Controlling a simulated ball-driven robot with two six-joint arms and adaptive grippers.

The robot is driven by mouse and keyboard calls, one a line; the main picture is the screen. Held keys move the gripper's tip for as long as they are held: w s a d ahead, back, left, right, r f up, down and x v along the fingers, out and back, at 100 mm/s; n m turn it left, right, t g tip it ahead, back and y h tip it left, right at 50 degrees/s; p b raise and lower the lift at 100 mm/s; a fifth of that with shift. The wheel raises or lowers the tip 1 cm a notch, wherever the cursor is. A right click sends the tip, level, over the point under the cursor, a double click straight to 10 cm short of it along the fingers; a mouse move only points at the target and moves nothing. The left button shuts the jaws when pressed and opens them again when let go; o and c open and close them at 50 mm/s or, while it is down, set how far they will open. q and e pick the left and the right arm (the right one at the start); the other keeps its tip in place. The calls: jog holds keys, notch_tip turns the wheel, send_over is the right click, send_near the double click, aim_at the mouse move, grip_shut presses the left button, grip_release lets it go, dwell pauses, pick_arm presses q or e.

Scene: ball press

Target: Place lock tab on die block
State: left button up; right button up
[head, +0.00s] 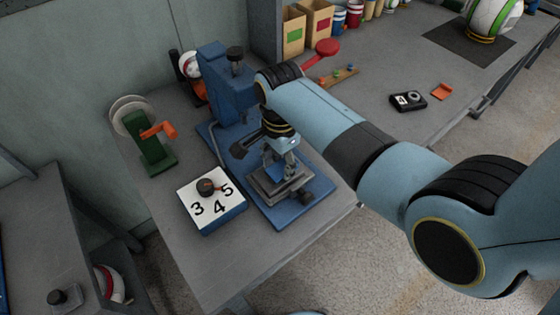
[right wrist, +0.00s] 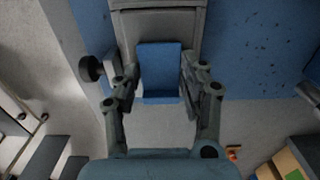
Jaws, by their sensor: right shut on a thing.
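My right gripper (head: 281,170) points down over the base of the blue press (head: 232,88). In the right wrist view the gripper (right wrist: 160,88) is shut on a small blue block, which I take as the lock tab (right wrist: 159,70). A grey block, which looks like the die block (right wrist: 157,27), lies just beyond the tab. In the head view the grey die block (head: 262,190) sits on the press's blue base plate, partly hidden by the gripper. I cannot tell whether the tab touches it. My left gripper is not in view.
A blue box with a numbered white top (head: 212,200) stands left of the press base. A green stand with an orange handle (head: 151,146) is behind it. The table's front edge is close to the base plate.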

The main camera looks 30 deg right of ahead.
aim_at(280, 169)
jog(key=shift+f, duration=0.1)
jog(key=o, duration=0.8)
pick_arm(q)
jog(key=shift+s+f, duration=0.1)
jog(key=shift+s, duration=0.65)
pick_arm(e)
jog(key=shift+o, duration=0.2)
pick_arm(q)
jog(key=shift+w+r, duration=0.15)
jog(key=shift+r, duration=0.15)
pick_arm(e)
notch_tip(280, 169, up, 12)
